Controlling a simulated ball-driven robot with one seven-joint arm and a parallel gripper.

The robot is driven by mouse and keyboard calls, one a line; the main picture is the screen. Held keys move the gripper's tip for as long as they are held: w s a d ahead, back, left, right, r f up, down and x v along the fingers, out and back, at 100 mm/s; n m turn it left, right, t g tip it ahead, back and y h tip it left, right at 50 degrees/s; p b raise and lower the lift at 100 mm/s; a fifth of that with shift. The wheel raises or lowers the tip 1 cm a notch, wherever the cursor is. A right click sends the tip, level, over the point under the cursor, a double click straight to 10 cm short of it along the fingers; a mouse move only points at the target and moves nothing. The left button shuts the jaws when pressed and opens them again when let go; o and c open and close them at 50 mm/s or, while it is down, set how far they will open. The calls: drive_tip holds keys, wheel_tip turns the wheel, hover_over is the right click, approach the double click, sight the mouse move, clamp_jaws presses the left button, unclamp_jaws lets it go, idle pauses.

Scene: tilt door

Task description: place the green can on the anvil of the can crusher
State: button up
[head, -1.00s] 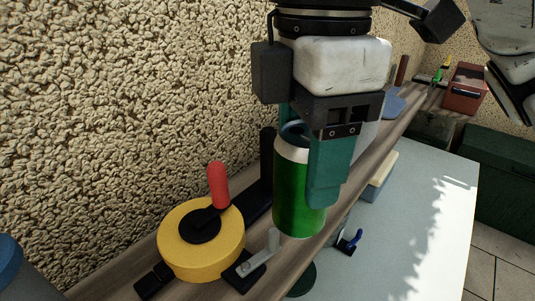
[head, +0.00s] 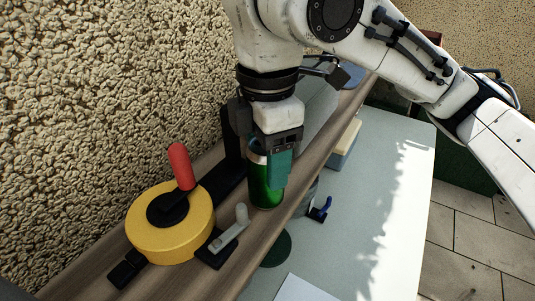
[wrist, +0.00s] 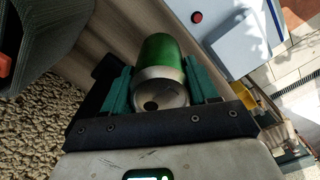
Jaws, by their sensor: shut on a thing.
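The green can (head: 265,195) is upright in my gripper (head: 267,167), with its lower part showing below the teal fingers. In the wrist view the can (wrist: 161,52) sits between both fingers (wrist: 161,86), and its silver end with a dark opening faces the camera. The can's base is over or at the wooden shelf (head: 240,263); I cannot tell whether it touches. A black upright piece with a dark base (head: 232,160) stands just left of the can.
A yellow disc (head: 172,236) with a red handle (head: 181,167) is left of the can. A grey lever (head: 232,230) on a dark base is in front. A blue-handled piece (head: 320,209) is to the right. The pale surface (head: 390,200) below the shelf has free room.

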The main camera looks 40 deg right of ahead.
drive_tip(key=shift+f, duration=0.2)
drive_tip(key=o, duration=1)
drive_tip(key=shift+r, duration=0.1)
